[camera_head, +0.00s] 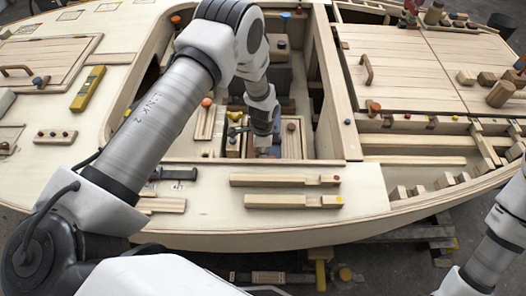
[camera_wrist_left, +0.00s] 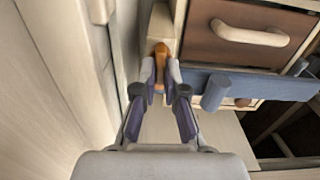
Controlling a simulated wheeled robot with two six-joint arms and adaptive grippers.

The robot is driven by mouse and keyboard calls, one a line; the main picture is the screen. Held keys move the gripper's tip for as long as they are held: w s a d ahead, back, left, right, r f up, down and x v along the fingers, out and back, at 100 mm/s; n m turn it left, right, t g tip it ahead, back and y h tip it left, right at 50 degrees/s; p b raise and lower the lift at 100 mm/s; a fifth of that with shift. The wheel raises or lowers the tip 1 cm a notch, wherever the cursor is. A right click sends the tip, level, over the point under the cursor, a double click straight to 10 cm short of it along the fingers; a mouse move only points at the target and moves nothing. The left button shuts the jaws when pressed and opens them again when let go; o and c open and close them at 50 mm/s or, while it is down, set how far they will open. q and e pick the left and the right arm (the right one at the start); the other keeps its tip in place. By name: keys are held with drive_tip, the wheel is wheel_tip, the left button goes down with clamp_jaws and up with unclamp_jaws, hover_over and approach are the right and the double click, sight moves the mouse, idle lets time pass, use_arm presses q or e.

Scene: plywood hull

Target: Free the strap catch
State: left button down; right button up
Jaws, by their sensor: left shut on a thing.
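In the left wrist view my left gripper (camera_wrist_left: 161,75) is shut on an orange catch (camera_wrist_left: 160,50), a small piece on a pale wooden post; the fingers hide its sides. A blue strap (camera_wrist_left: 275,86) runs right from beside the fingers, across the drawer fronts. A blue-grey cylinder (camera_wrist_left: 214,93) stands out in front of the strap. In the head view my left gripper (camera_head: 264,150) is down inside the hull opening, where my own arm hides most of its fingers and the catch. My right gripper is out of the picture; only part of that arm shows at the right edge.
A brown drawer front (camera_wrist_left: 235,42) with a pale handle lies right of the fingers. A pale wall (camera_wrist_left: 50,80) runs close on the left. The opening's wooden rim (camera_head: 335,80) borders my left arm. Two wooden bars (camera_head: 285,181) lie on the near deck.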

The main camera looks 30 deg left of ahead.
use_arm(q)
drive_tip(key=n+b, duration=0.1)
drive_tip(key=n, duration=0.4)
drive_tip(key=shift+w+a, duration=0.1)
drive_tip(key=shift+w, duration=0.05)
drive_tip(key=n+b, duration=0.1)
drive_tip(key=n, duration=0.2)
drive_tip(key=shift+a+n, duration=0.1)
drive_tip(key=shift+n, duration=0.2)
drive_tip(key=shift+a+n, duration=0.1)
drive_tip(key=shift+n, duration=1.3)
drive_tip(key=c, duration=1.2)
unclamp_jaws()
drive_tip(key=shift+c, duration=0.2)
drive_tip(key=shift+w+r, duration=0.1)
